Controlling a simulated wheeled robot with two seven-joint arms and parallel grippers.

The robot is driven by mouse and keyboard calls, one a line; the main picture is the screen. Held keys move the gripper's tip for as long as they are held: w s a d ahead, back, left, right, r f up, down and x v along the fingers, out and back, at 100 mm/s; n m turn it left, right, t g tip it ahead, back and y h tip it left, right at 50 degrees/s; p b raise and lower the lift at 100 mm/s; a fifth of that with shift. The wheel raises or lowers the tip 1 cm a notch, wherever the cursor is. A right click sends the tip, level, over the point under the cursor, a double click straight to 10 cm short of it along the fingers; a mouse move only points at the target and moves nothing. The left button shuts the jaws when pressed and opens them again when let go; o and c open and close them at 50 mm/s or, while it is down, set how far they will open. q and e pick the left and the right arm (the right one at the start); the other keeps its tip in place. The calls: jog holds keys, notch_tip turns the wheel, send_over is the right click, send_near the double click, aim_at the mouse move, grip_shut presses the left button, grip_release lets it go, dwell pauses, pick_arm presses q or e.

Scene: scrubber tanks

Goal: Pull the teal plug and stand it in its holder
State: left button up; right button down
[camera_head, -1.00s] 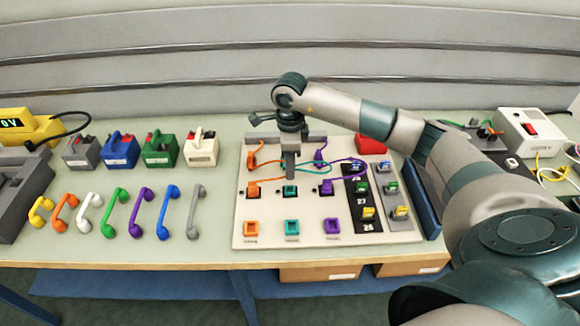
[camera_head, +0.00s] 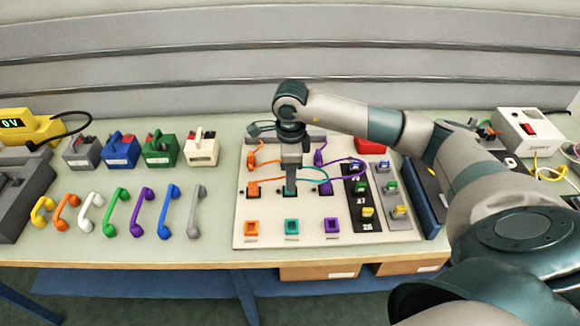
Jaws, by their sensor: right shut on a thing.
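The teal plug (camera_head: 291,195) is in the middle of the board's upper row, in its black socket. My right gripper (camera_head: 290,186) comes down over it from above and is shut on it; the fingers hide most of the plug. A teal cable (camera_head: 318,171) runs from it to the right. My left gripper is not in view.
An orange plug (camera_head: 253,191) and a purple plug (camera_head: 327,187) flank the teal one. Small coloured switches (camera_head: 367,212) fill the board's right side. Several coloured handles (camera_head: 142,208) lie to the left.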

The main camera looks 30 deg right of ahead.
jog(key=s+a, duration=0.4)
jog(key=s, duration=0.2)
jog(key=shift+s, duration=0.4)
jog(key=shift+a, duration=0.1)
jog(key=shift+b, duration=0.4)
jog(key=shift+f, duration=0.1)
jog(key=shift+f+b, duration=2.2)
jog(key=shift+b, duration=0.25)
jog(key=shift+b, duration=0.35)
